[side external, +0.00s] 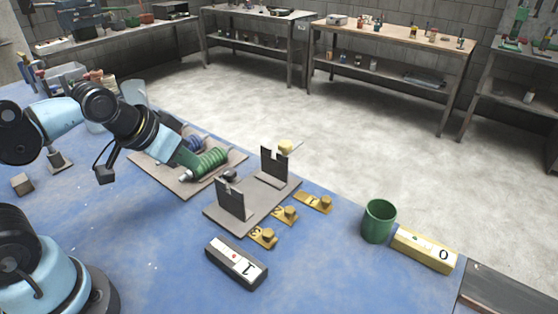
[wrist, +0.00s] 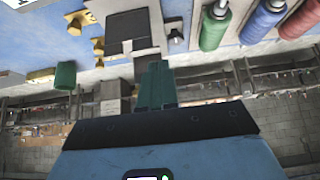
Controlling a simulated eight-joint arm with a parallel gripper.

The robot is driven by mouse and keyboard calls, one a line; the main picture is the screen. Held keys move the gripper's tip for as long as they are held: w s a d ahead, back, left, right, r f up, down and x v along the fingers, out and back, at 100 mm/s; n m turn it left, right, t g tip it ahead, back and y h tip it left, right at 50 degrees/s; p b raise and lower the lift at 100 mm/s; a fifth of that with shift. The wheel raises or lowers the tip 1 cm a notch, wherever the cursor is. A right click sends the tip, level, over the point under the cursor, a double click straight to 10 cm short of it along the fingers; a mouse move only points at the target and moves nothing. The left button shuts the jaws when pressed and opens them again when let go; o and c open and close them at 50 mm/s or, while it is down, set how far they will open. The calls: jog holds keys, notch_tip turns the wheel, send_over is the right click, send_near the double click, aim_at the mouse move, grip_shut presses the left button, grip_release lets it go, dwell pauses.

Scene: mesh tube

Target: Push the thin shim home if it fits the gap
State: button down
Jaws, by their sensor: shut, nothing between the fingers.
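A brown base plate (side external: 225,219) on the blue table carries a dark slotted upright (side external: 230,205) at the front left and another (side external: 273,166) at the back right. A yellow knob on a pale flat piece (side external: 287,147) shows at the back upright; I cannot tell how it sits in any gap. Numbered yellow shims with knobs, 1 (side external: 314,202), 2 (side external: 285,215) and 3 (side external: 263,237), lie along the right side. Their thicknesses are too small to compare. My gripper (side external: 184,160) is shut and empty, left of the uprights; its green fingers also show in the wrist view (wrist: 156,68).
A board (side external: 165,178) holding green (side external: 209,162) and blue (side external: 191,144) cylinders lies below my gripper. A green cup (side external: 379,221) and a yellow bar marked 0 (side external: 423,249) stand to the right. A dark-and-white block marked 1 (side external: 236,262) lies in front.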

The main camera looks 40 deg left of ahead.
jog(key=shift+w+d, duration=0.1)
jog(key=m, duration=0.8)
send_near(326, 203)
jog(key=s+d+r, duration=0.2)
jog(key=s+d, duration=0.3)
jog(key=shift+y, duration=0.4)
jog(key=x, duration=1)
jog(key=shift+s+f, duration=0.1)
jog(key=shift+f, duration=0.05)
jog(key=shift+w+a, duration=0.9)
jog(key=shift+a, duration=0.05)
jog(key=shift+w+a, duration=0.5)
jog(key=shift+w, duration=0.05)
